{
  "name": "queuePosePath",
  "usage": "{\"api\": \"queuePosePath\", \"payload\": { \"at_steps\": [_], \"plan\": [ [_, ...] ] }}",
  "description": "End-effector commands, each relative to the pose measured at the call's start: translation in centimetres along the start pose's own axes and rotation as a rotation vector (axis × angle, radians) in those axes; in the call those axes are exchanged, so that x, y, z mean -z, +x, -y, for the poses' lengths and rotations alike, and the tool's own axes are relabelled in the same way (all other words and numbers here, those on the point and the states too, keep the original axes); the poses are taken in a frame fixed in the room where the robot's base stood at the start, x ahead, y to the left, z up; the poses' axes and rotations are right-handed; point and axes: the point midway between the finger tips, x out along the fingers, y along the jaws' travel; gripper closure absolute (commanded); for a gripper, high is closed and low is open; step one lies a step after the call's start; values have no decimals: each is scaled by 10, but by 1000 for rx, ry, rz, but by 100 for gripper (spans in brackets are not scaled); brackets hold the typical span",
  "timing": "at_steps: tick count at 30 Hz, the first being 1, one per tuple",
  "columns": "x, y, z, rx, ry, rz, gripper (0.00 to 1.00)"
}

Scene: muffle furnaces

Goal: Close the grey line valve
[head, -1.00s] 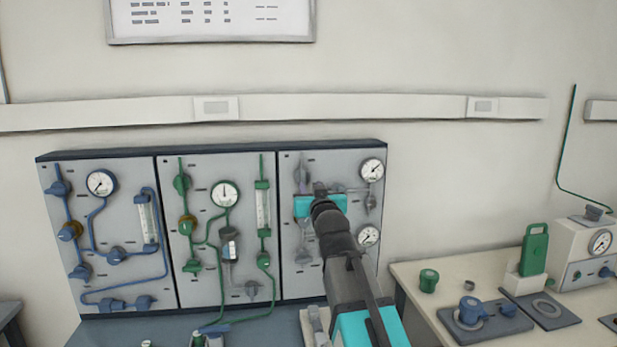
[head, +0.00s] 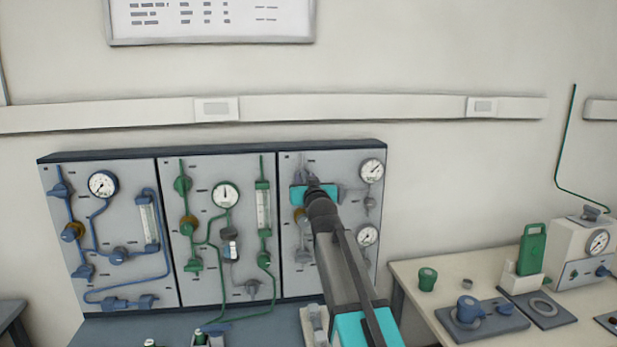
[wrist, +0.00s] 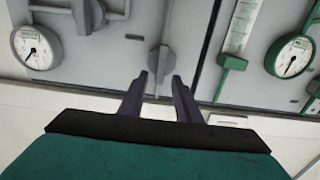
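The right-hand panel (head: 350,275) carries the grey line, with grey pipes and knobs. My gripper (head: 312,186) is at the upper left of this panel in the head view and hides the grey valve there. In the wrist view, which looks upside down, that grey valve knob (wrist: 161,62) lies between and just beyond the two fingertips of my gripper (wrist: 160,78). The fingers are apart, with the knob's narrow pointer end between them. I cannot tell whether they touch it. A second, larger grey knob (wrist: 87,12) is at the upper left of the wrist view.
Two gauges (head: 372,170) (head: 367,235) are on the right side of the grey panel. A brownish knob (head: 300,215) is just below my gripper. The green-line panel (head: 205,285) is close on the left. A bench (head: 410,275) with instruments stands at right.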

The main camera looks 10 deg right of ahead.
Motion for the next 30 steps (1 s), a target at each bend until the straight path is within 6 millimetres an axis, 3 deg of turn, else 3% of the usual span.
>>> {"api": "queuePosePath", "payload": {
  "at_steps": [7,20,26,28,29,30],
  "plan": [
    [0,18,0,0,0,1,70],
    [0,21,0,0,0,1,70],
    [0,21,0,1,0,0,100],
    [0,21,1,1,0,1,100],
    [0,21,-15,-2,3,0,100],
    [0,21,-10,-1,0,1,100]
  ]
}}
